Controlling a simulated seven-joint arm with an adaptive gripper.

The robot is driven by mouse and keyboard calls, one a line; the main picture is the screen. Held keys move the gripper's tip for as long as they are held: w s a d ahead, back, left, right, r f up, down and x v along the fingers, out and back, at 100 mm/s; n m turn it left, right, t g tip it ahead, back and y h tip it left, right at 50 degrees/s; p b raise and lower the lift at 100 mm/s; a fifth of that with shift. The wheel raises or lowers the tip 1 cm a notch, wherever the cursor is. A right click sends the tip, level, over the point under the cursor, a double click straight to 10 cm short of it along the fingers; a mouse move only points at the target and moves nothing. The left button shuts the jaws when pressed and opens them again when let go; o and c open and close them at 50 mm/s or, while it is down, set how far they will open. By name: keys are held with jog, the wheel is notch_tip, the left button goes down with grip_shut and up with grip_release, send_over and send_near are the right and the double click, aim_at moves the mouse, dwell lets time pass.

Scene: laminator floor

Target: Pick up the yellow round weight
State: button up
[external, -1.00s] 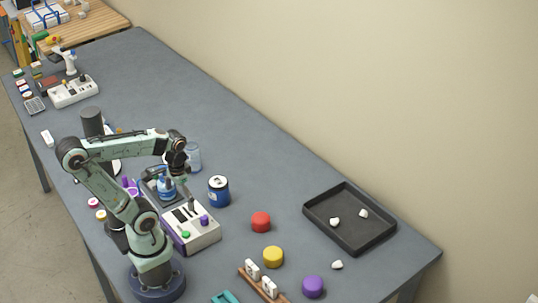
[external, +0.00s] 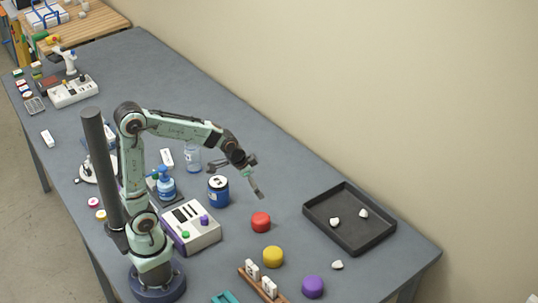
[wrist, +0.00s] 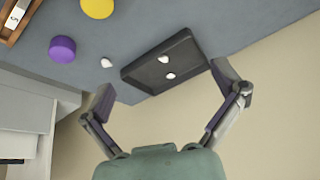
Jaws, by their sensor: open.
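The yellow round weight (external: 273,257) stands on the grey table between the red round weight (external: 261,222) and the purple round weight (external: 313,286). In the wrist view the yellow weight (wrist: 98,6) is cut off by the top edge, and the purple weight (wrist: 62,49) is at the upper left. My gripper (external: 240,177) is raised above the table, up and left of the yellow weight in the external view. In the wrist view my gripper (wrist: 167,88) has its fingers spread wide with nothing between them.
A black tray (external: 313,219) holds two white pieces, with another white piece (external: 337,265) beside it. A wooden rack (external: 251,284) is close to the yellow weight. A blue can (external: 218,191) and a switch box (external: 202,237) stand to the left. The wall is behind.

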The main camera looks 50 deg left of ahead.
jog(key=m+g, duration=0.2)
send_over(272, 252)
jog(key=w+a, duration=0.3)
notch_tip(272, 252, down, 8)
jog(key=shift+m+g, duration=0.3)
jog(key=shift+g, duration=0.6)
jog(key=s+d+f, duration=0.1)
jog(key=f, duration=0.1)
jog(key=s+f, duration=0.1)
jog(key=f, duration=0.2)
jog(key=s+d+f, duration=0.1)
jog(key=f, duration=0.2)
jog(key=shift+s+d+f, duration=0.2)
jog(key=shift+d+f, duration=0.05)
jog(key=shift+d, duration=0.05)
jog(key=f, duration=0.4)
jog(key=shift+w+d+f, duration=0.15)
jog(key=shift+w+f, duration=0.1)
jog(key=shift+f, duration=0.15)
jog(key=shift+w+f, duration=0.1)
jog(key=shift+f, duration=0.45)
jog(key=c, duration=1.3)
